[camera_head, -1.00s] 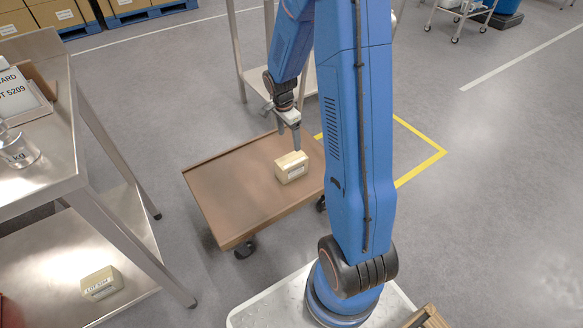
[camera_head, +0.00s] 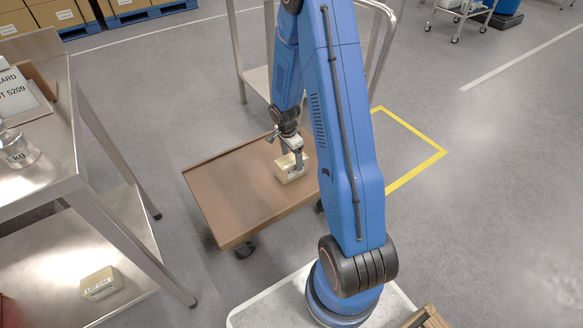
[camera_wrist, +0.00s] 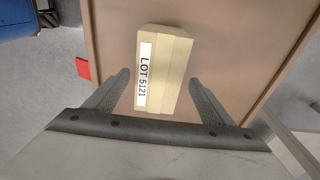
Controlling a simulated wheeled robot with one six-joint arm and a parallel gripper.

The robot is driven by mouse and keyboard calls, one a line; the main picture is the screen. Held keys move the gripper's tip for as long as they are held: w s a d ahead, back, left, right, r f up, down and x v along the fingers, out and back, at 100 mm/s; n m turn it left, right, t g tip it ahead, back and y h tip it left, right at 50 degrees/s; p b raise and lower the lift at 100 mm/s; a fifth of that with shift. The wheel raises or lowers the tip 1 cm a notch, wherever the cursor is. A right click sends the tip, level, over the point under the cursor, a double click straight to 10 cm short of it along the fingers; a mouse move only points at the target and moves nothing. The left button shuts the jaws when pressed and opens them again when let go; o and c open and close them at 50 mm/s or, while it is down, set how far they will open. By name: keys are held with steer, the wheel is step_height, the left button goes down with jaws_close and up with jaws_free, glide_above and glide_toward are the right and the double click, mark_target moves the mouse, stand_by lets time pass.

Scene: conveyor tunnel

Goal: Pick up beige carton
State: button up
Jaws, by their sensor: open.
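The beige carton (camera_head: 287,175) sits on the brown top of a low wheeled cart (camera_head: 225,205). In the wrist view the carton (camera_wrist: 172,72) carries a white label reading "LOT 5121". My gripper (camera_head: 293,160) is just above and at the carton, its fingers partly covering it in the head view. In the wrist view my gripper (camera_wrist: 163,88) has its two fingers spread apart, one to each side of the carton's near end, with visible gaps between fingers and carton. Whether the fingertips reach below the carton's top is hard to tell.
A second beige carton (camera_head: 101,283) lies on the lower shelf of the steel table (camera_head: 60,130) at left. A metal rack (camera_head: 257,78) stands behind the cart. Yellow floor tape (camera_head: 420,168) lies to the right, with open grey floor beyond.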

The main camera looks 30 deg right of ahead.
step_height(320, 180, down, 4)
steer(key=shift+s+r, duration=0.15)
steer(key=shift+f, duration=0.8)
steer(key=c, duration=1.5)
steer(key=shift+d+r, duration=0.1)
steer(key=shift+r, duration=0.05)
step_height(320, 180, up, 10)
steer(key=shift+f, duration=0.1)
